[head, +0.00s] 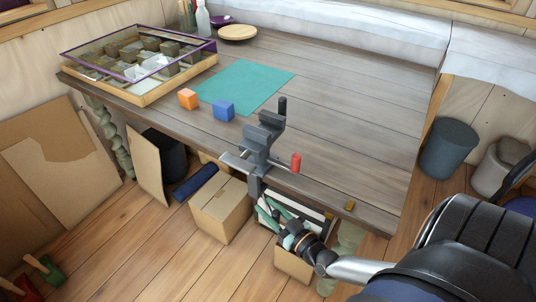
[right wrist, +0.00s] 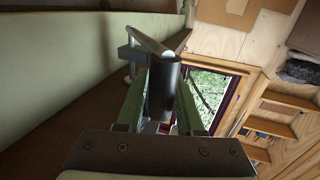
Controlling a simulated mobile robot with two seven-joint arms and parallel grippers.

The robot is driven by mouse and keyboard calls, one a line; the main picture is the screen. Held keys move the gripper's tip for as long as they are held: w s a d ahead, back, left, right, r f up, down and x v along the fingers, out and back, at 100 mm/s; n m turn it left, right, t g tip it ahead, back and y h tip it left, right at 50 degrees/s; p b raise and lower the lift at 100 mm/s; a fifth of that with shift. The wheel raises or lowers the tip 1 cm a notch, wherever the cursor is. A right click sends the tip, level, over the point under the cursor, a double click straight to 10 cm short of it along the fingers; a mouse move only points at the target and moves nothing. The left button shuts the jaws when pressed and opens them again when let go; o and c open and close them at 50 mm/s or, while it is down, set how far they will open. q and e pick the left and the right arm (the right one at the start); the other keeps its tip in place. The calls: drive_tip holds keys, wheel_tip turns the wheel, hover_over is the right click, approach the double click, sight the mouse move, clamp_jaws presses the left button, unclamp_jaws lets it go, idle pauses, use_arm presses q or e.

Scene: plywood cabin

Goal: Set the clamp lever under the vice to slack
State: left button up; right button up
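The grey vice (head: 262,140) is clamped on the front edge of the wooden workbench (head: 340,110). My left gripper is not in view.
An orange block (head: 187,98) and a blue block (head: 223,110) lie near a teal mat (head: 245,86). A glass-topped case (head: 140,62) stands at the bench's left. Under the bench are a cardboard box (head: 222,207) and other boxes close to my right gripper.

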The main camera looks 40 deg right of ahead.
drive_tip(key=shift+o, duration=0.3)
drive_tip(key=shift+s, duration=0.15)
drive_tip(key=s, duration=1.2)
drive_tip(key=shift+d+p, duration=0.15)
drive_tip(key=shift+p, duration=0.3)
drive_tip(key=shift+s, duration=0.1)
